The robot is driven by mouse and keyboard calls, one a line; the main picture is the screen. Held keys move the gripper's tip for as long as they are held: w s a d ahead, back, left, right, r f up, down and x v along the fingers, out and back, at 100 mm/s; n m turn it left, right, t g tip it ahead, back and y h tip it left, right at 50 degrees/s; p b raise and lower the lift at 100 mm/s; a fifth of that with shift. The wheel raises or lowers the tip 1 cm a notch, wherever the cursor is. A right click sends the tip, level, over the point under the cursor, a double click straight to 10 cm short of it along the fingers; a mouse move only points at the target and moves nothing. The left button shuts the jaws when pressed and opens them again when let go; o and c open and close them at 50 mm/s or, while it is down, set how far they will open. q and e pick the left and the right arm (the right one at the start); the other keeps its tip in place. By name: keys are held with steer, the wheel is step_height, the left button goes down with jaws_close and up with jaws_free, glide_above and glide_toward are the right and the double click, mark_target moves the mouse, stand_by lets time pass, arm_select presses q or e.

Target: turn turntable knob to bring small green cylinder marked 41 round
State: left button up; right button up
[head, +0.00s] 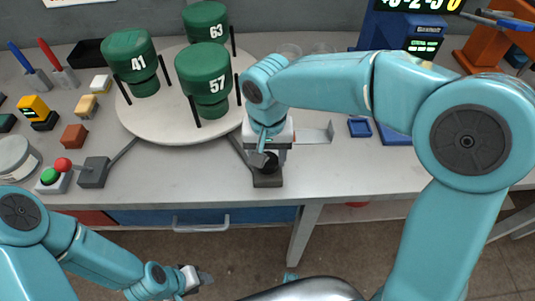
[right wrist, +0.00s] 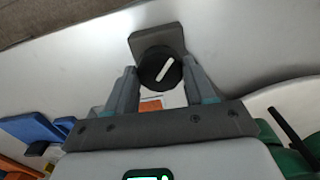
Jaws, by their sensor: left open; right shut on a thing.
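The round white turntable (head: 160,125) carries three green cylinders with wider caps. The one marked 41 (head: 130,48) stands at its left, 57 (head: 203,62) at the front right and 63 (head: 207,20) at the back. The turntable knob (right wrist: 160,70) is black and round with a white line slanting up to the right, on a grey block (head: 267,180) at the table's front. My right gripper (head: 266,160) is shut on the knob, with one finger on each side. In the head view it partly hides the knob. My left gripper (head: 200,279) is open and empty, low in front of the table.
A box with red and green buttons (head: 52,182) and a second grey block (head: 94,172) stand left of the knob. Thin posts rise around the turntable.

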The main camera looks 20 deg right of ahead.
mark_target(268, 159)
steer(key=shift+m+b, duration=0.5)
steer(key=shift+m, duration=1.7)
steer(key=shift+m+b, duration=0.4)
steer(key=shift+m, duration=1.6)
stand_by(1.5)
stand_by(0.5)
steer(key=o, duration=1)
steer(key=shift+o, duration=0.2)
step_height(268, 159, up, 16)
steer(key=p, duration=0.2)
steer(key=shift+p, duration=0.4)
steer(key=shift+r, duration=0.1)
